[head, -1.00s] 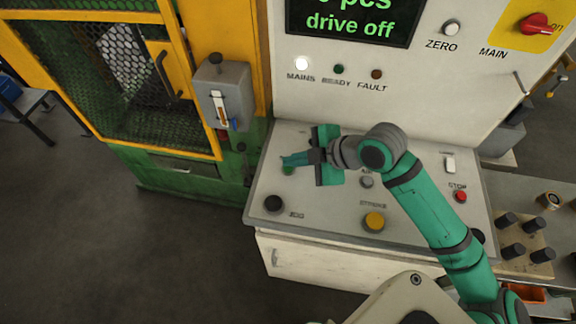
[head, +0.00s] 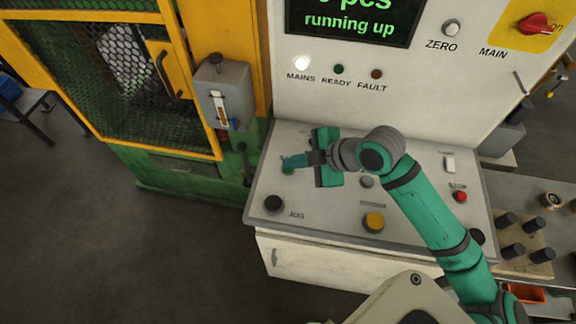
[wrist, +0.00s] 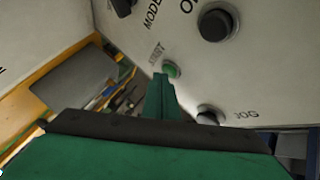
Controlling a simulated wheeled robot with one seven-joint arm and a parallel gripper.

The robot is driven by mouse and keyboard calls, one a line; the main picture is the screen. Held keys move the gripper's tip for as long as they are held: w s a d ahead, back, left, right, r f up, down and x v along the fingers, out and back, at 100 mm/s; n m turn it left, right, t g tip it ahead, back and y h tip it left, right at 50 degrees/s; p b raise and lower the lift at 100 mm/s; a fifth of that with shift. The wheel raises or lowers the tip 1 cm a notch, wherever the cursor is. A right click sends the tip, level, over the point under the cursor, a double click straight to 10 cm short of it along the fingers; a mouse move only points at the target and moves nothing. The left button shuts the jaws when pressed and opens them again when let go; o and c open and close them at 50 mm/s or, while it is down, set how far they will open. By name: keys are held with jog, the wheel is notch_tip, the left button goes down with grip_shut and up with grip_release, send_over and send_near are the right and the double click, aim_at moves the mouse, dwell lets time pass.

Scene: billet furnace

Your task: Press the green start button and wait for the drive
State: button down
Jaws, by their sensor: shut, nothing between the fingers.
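The green start button (head: 288,169) is on the sloped grey control panel (head: 320,220), at its left side; in the wrist view the green button (wrist: 171,70) shows beside the START label. My gripper (head: 286,161) is shut and empty, and its fingertips are at the button. In the wrist view the closed fingers (wrist: 160,82) end right at the button; whether they touch or press it I cannot tell. The screen (head: 350,22) above the panel reads "running up" in green letters. The MAINS lamp (head: 302,63) is lit white; the READY lamp (head: 339,69) looks dark green.
The panel also carries a black JOG button (head: 274,204), a yellow button (head: 374,221) and a red STOP button (head: 460,196). A grey lever box (head: 224,95) and a yellow mesh guard (head: 110,75) stand at the left. The floor at lower left is clear.

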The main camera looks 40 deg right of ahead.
aim_at(292, 170)
jog(key=shift+r, duration=0.85)
jog(key=shift+r, duration=0.15)
notch_tip(292, 170, up, 5)
jog(key=shift+f, duration=0.15)
dwell(0.4)
dwell(0.8)
